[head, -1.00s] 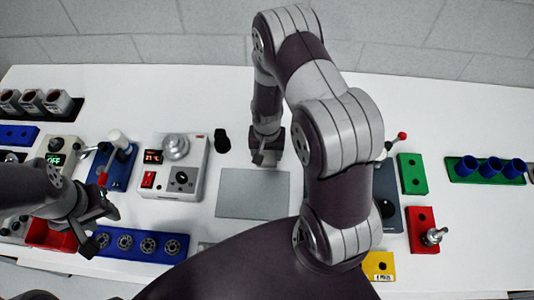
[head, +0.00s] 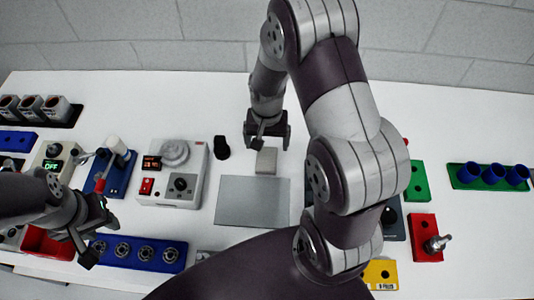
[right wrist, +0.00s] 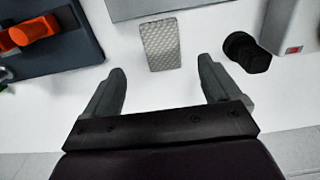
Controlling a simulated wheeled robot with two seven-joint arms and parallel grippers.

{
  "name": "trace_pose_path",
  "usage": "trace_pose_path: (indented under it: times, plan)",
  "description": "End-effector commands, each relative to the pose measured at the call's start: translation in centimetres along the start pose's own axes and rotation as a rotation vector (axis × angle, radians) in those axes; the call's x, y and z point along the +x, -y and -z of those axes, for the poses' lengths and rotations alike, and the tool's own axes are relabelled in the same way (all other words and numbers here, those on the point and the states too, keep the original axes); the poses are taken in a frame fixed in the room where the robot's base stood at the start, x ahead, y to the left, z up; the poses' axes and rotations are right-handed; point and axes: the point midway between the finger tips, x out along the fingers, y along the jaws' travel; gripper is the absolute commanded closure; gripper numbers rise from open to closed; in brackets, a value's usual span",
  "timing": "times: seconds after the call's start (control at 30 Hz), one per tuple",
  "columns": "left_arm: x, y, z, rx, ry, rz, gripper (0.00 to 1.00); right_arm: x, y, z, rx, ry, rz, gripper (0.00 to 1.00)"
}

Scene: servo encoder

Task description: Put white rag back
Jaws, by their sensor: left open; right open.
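The white rag (head: 266,160) is a small pale rectangle lying on the white table, just beyond the far edge of the grey mat (head: 252,201). In the right wrist view the rag (right wrist: 160,45) shows a textured surface and lies in front of the open jaws, near the mat's edge. My right gripper (head: 270,143) is open and empty on the far side of the rag; the right wrist view also shows its two fingers (right wrist: 162,70) apart with bare table between them. My left gripper (head: 98,238) is open and empty above the left front, near a blue block with round parts.
A grey-white device with a knob (head: 173,172) and a black round-headed object (head: 221,147) stand left of the rag. The blue block (head: 140,252) is at the front left. Green (head: 417,180) and red (head: 425,237) blocks stand right. The far table is clear.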

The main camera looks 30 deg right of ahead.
Motion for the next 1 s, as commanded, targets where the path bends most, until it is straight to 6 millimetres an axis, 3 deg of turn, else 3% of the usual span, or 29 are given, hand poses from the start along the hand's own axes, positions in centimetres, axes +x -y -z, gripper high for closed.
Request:
trace_pose_path:
  times: [0.23,0.4,0.5,0.63,1.0]
  plan:
    - [0.4,0.0,0.0,0.0,0.0,0.0,0.57,-3.4,0.2,-0.7,-0.045,-0.009,0.004,0.1]
    - [0.3,0.0,0.0,0.0,0.0,0.0,0.57,-7.7,0.6,-5.4,-0.341,-0.069,0.026,0.1]
    - [0.3,0.0,0.0,0.0,0.0,0.0,0.57,-9.1,0.2,-8.1,-0.489,-0.099,0.034,0.1]
    - [0.3,0.0,0.0,0.0,0.0,0.0,0.57,-9.6,-0.1,-9.5,-0.572,-0.115,0.036,0.1]
    - [0.3,0.0,0.0,0.0,0.0,0.0,0.57,-9.5,-0.1,-9.5,-0.573,-0.114,0.036,0.1]
